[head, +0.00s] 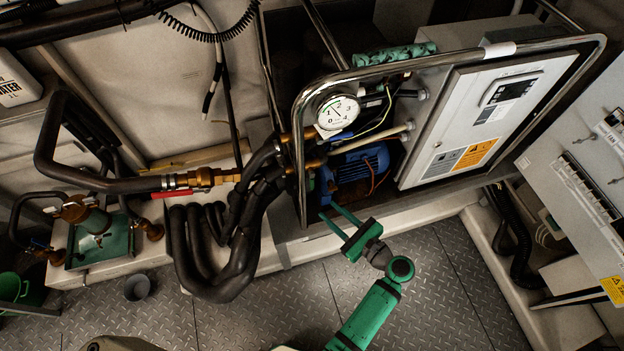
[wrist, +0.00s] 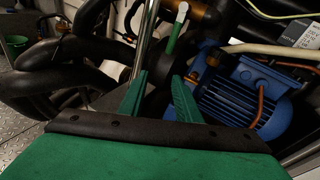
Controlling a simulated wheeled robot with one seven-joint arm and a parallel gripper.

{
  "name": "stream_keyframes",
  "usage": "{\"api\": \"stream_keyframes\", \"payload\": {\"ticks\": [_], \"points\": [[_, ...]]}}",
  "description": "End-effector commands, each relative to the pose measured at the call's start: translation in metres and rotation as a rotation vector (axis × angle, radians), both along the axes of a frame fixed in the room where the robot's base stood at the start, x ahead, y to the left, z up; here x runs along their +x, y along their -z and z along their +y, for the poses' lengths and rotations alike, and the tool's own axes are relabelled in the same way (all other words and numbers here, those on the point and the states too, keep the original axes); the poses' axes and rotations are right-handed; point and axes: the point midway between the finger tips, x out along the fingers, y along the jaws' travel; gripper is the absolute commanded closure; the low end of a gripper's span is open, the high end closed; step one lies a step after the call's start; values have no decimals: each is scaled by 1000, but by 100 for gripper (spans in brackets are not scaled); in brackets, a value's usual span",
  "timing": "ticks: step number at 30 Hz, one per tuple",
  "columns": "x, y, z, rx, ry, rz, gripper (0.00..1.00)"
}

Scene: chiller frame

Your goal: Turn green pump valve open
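A slim green valve handle with a white end (wrist: 174,36) stands near upright at the top of the wrist view, beside a dark round pipe part and brass fittings. I take it as the green pump valve; I cannot make it out clearly in the head view. The blue pump motor (wrist: 238,92) is right of it and also shows inside the frame in the head view (head: 352,172). My gripper (wrist: 160,77) has its green fingers apart with nothing between them. It points at the valve area, short of the handle. In the head view my gripper (head: 329,210) is below the pump motor.
A chrome tube frame (head: 300,150) surrounds the pump; one upright passes close by my fingers in the wrist view (wrist: 146,40). Thick black hoses (head: 215,245) hang at left. A red-handled brass valve (head: 172,194) and a pressure gauge (head: 338,112) are nearby. Metal floor (head: 270,315) is open in front.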

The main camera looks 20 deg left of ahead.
Motion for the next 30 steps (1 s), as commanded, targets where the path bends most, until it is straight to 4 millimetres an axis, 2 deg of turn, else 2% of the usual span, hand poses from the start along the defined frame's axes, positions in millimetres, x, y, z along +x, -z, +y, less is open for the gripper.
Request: {"api": "stream_keyframes", "payload": {"ticks": [1, 3, 6, 9, 14, 24, 30], "points": [[9, -16, -4, 55, -27, 9, 70], [15, -34, -8, 123, -65, 30, 70], [19, -52, -13, 184, -108, 47, 70], [20, -61, -14, 215, -132, 57, 70], [24, -63, -3, 223, -142, 61, 70], [46, -63, 51, 221, -141, 60, 70], [56, -63, 75, 221, -139, 59, 70]]}}
